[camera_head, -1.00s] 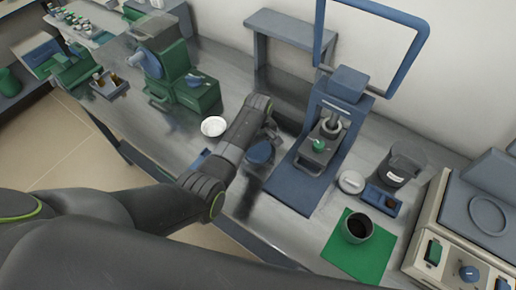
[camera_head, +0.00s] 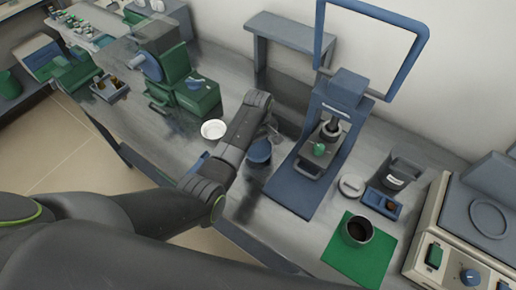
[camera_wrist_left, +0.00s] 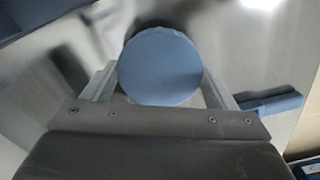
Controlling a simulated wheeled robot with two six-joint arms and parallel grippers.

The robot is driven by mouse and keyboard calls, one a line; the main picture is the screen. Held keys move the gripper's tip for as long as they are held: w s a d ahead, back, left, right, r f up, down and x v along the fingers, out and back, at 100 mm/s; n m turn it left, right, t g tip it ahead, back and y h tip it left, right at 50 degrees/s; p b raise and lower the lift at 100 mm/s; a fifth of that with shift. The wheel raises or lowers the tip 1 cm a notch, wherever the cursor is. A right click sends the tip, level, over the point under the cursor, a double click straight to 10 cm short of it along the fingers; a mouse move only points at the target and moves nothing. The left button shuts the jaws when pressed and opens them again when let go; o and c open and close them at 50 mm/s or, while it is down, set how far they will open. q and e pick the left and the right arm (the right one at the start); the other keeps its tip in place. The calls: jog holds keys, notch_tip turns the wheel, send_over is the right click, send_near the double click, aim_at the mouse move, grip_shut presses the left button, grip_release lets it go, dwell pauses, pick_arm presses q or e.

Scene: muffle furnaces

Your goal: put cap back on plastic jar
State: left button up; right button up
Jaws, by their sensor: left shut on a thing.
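A round blue cap (camera_head: 259,151) shows beside my left forearm in the head view. In the left wrist view the same blue cap (camera_wrist_left: 160,67) sits face-on between the two pale fingers of my left gripper (camera_wrist_left: 160,88), which is shut on it. In the head view my left gripper (camera_head: 268,137) is partly hidden by my wrist. The cap hides whatever is beneath it, so I cannot tell whether a jar is under it. My right gripper is not in view.
A blue press stand (camera_head: 300,188) stands just right of the cap. A white dish (camera_head: 213,129) lies to the left. Further right are a white round lid (camera_head: 351,186), a dark labelled container (camera_head: 398,175), a blue tray (camera_head: 382,203) and a cup (camera_head: 358,229) on a green mat (camera_head: 345,262).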

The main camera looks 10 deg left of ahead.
aim_at(258, 147)
pick_arm(q)
notch_tip(258, 147, up, 8)
jog(key=shift+f+b, duration=0.2)
jog(key=shift+b, duration=0.15)
